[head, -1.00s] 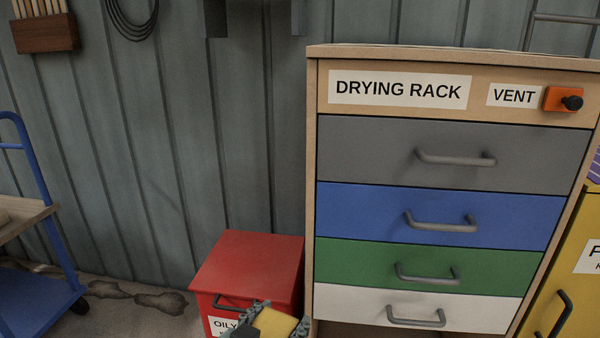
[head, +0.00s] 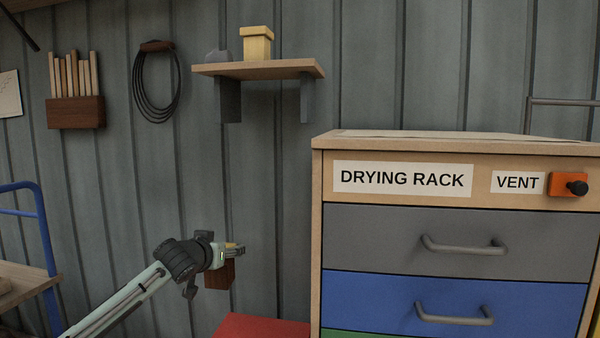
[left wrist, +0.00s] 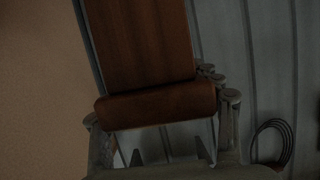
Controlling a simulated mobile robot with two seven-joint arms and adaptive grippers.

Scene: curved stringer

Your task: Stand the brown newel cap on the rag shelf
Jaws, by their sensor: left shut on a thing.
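The brown newel cap (head: 219,276) is a dark wooden block with a wider band. My left gripper (head: 236,250) is shut on it and holds it in the air before the wall, below the shelf. In the left wrist view the cap (left wrist: 140,45) fills the upper middle, with its band (left wrist: 157,105) between the fingers (left wrist: 160,112). The rag shelf (head: 292,69) is a wooden board on two grey brackets, high on the wall. My right gripper is not in view.
The shelf's right end is bare. The drying rack (head: 400,145) stands to the right, a red box (head: 262,326) below. A cable coil (head: 156,85) hangs left.

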